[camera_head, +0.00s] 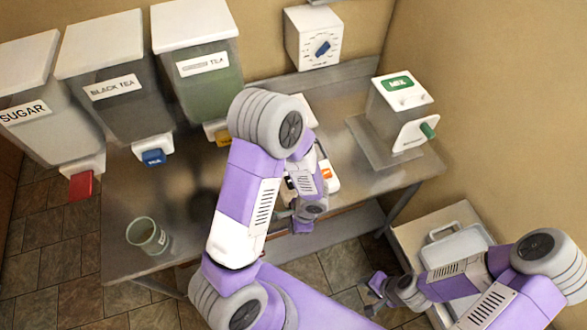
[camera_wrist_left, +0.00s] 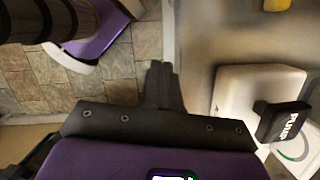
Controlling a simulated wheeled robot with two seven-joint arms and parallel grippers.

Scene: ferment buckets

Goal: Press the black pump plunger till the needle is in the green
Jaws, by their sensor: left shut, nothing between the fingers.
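The black pump plunger (camera_wrist_left: 283,122), lettered PUMP, stands over a white pump body (camera_wrist_left: 255,90) at the right of the left wrist view. A round white gauge with a green arc (camera_wrist_left: 293,150) lies beside it, cut by the frame edge; I cannot read its needle. In the head view the white pump unit (camera_head: 331,183) with an orange mark is partly hidden behind my left arm. My left gripper (camera_wrist_left: 160,85) is shut and empty, to the left of the plunger and apart from it. My right gripper (camera_head: 375,293) is open and empty, low at the right.
The metal table (camera_head: 125,215) carries a green cup (camera_head: 148,235) at its front left. Sugar (camera_head: 35,110), black tea (camera_head: 115,90) and green tea (camera_head: 205,80) dispensers line the back left. A white dial box (camera_head: 313,40) and a green-buttoned machine (camera_head: 398,105) stand behind and right.

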